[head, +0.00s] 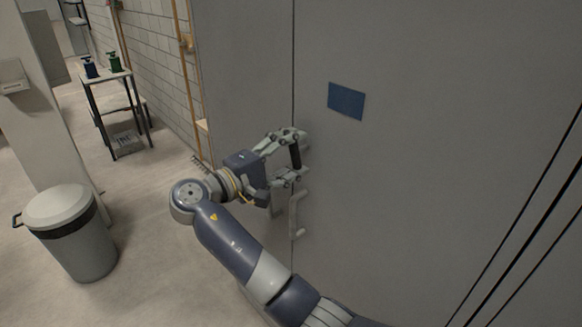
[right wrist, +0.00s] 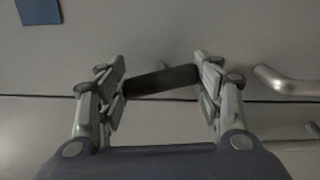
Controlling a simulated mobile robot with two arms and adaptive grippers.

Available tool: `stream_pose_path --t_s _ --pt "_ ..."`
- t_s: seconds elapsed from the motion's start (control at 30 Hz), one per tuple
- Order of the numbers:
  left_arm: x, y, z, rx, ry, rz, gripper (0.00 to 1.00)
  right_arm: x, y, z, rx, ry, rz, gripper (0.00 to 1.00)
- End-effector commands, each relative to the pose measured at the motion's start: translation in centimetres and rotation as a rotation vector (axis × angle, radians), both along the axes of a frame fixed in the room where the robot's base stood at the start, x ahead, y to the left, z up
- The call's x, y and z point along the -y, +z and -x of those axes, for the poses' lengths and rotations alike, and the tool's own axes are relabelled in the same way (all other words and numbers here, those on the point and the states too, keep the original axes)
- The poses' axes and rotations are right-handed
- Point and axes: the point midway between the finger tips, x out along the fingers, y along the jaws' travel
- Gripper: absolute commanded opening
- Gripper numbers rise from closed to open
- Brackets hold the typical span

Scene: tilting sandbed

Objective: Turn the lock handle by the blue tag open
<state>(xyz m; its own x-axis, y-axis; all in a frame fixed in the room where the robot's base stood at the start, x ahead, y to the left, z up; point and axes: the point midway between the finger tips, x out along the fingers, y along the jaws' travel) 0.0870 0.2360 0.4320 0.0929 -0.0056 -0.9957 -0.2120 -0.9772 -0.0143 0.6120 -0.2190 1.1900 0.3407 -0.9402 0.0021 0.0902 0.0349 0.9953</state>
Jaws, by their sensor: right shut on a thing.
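The blue tag (head: 346,101) is a flat rectangle on the large grey door, up and to the right of my right gripper. Its corner also shows in the right wrist view (right wrist: 40,12), top left. The lock handle (right wrist: 162,80) is a short dark bar lying across the space between my fingers, slightly tilted in the right wrist view. In the head view the handle (head: 296,154) stands roughly upright near the door seam. My right gripper (right wrist: 160,84) is shut on the lock handle, one finger at each end. My left gripper is not in view.
A silver pull handle (head: 296,214) sits on the door just below my right gripper; it also shows in the right wrist view (right wrist: 290,84). A grey bin (head: 72,235) stands at the left. A small table (head: 106,77) with two pump bottles is farther back.

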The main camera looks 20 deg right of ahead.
Motion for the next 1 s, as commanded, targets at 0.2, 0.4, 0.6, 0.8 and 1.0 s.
stream_pose_path --t_s 0.2,0.4,0.6,0.8,1.0 --pt "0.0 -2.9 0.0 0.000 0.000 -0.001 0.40 0.2 -0.4 -0.1 0.150 0.000 -0.052 0.37" --pt "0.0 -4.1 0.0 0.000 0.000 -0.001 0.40 0.1 -0.2 -0.1 0.237 0.001 -0.085 0.37" --pt "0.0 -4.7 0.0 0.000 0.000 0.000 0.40 0.1 0.0 -0.1 0.282 0.000 -0.100 0.37" --pt "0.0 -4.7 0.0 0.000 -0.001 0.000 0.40 0.1 0.2 -0.1 0.294 0.000 -0.103 0.37" --pt "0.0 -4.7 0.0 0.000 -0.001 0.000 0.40 0.1 0.2 -0.1 0.295 0.001 -0.103 0.36"
